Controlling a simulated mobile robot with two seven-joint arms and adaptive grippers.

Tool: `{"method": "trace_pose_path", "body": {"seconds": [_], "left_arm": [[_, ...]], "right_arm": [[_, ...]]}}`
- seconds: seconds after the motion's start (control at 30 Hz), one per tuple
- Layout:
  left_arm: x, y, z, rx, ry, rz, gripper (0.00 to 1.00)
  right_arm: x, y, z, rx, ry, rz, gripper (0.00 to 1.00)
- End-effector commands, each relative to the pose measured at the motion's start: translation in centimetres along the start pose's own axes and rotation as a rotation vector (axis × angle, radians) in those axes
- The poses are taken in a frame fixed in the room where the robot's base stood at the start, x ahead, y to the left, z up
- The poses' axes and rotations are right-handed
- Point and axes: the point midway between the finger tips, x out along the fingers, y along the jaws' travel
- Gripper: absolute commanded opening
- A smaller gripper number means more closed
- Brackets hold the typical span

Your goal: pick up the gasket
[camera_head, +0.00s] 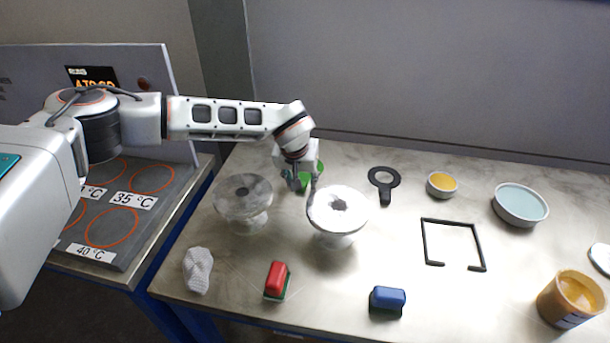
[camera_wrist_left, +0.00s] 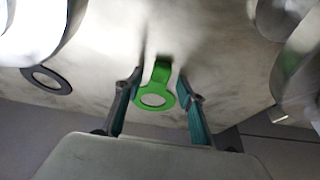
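A green gasket (camera_head: 306,182), a flat ring with a tab, lies at the back of the table behind the two flanged vessels, partly hidden by my left gripper (camera_head: 301,187). In the left wrist view the gripper's (camera_wrist_left: 160,90) fingers stand apart, with the green gasket (camera_wrist_left: 161,76) showing between them, its tab pointing away. I cannot tell whether the fingertips are level with it; no contact shows. A black gasket-like ring with a tab (camera_head: 384,179) lies farther right; it also shows in the left wrist view (camera_wrist_left: 47,80). My right gripper is not in view.
A grey vessel (camera_head: 243,200) and a paler vessel (camera_head: 338,213) stand close in front of my left gripper. A yellow bowl (camera_head: 442,185), a black square frame (camera_head: 452,224), red (camera_head: 277,279) and blue (camera_head: 387,299) blocks and a crumpled cloth (camera_head: 198,270) lie around. A wall stands behind.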

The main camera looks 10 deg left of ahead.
Motion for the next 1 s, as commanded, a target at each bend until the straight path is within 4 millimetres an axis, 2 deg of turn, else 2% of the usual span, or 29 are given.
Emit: {"method": "trace_pose_path", "body": {"seconds": [0.07,0.1,0.23,0.57,0.73,0.87,1.0], "left_arm": [[0.0,0.0,0.0,0.000,0.000,0.000,0.39],[0.0,0.0,0.0,0.000,0.000,0.000,0.34],[0.0,0.0,0.0,0.000,0.000,0.000,0.00],[-0.1,0.0,0.0,0.000,0.000,0.001,0.00],[-0.8,0.0,-0.3,0.000,0.001,0.001,0.00],[-2.2,0.1,-1.0,0.001,0.004,0.001,0.00],[-4.8,0.0,-2.1,0.000,0.006,0.001,0.00]], "right_arm": [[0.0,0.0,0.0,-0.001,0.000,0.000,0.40],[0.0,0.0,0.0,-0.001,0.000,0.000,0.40],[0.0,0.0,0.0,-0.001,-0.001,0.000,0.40],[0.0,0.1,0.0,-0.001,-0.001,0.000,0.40],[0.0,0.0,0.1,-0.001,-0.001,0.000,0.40],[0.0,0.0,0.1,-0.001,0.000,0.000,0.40],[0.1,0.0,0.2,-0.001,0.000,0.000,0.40]]}}
